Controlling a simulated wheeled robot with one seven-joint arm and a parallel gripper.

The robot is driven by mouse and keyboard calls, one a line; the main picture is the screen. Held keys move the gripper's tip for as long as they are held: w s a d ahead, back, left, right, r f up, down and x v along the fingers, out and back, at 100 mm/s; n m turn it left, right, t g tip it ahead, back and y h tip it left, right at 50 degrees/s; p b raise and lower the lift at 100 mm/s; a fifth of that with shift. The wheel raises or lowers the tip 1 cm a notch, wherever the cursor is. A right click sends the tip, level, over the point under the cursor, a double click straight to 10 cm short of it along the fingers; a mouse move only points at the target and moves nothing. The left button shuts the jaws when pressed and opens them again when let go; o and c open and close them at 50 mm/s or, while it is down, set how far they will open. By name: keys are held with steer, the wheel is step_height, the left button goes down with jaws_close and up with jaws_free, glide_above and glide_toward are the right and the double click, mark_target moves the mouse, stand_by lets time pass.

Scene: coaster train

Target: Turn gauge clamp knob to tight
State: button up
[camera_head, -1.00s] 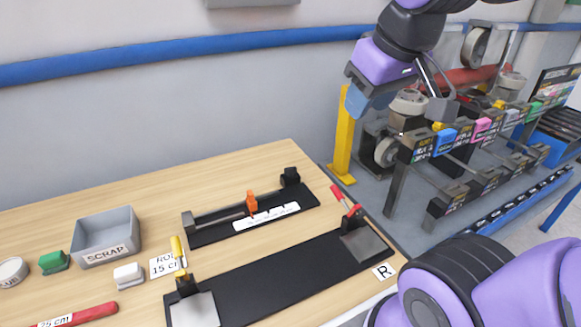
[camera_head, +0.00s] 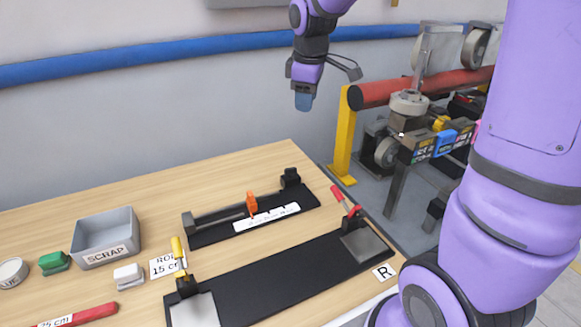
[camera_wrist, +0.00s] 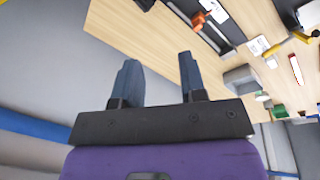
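The orange gauge clamp knob (camera_head: 251,203) stands upright on the gauge's rail (camera_head: 222,215), about midway along its black base (camera_head: 205,235). The white scale strip (camera_head: 275,216) lies just in front of it. The knob also shows as a small orange shape in the wrist view (camera_wrist: 198,20); its tight or loose setting cannot be read. My gripper (camera_head: 304,106) hangs in the air, high above the far right end of the gauge and well apart from the knob. In the wrist view my gripper (camera_wrist: 158,72) has its two fingers spread with nothing between them.
A long black fixture with a yellow-handled clamp (camera_head: 178,258) and a red-handled clamp (camera_head: 345,202) lies in front of the gauge. The grey SCRAP bin (camera_head: 105,232) stands at left. A yellow post (camera_head: 343,135) and red roller (camera_head: 400,90) are at right. The wall is behind.

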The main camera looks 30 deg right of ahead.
steer(key=w+d+f+n+g, duration=0.1)
steer(key=w+f+n, duration=0.2)
steer(key=w+f, duration=0.4)
steer(key=n+g, duration=0.1)
steer(key=n, duration=0.2)
glide_above(290, 168)
step_height(290, 168, down, 11)
step_height(290, 168, down, 10)
steer(key=shift+f, duration=0.2)
steer(key=shift+d, duration=0.1)
jaws_close()
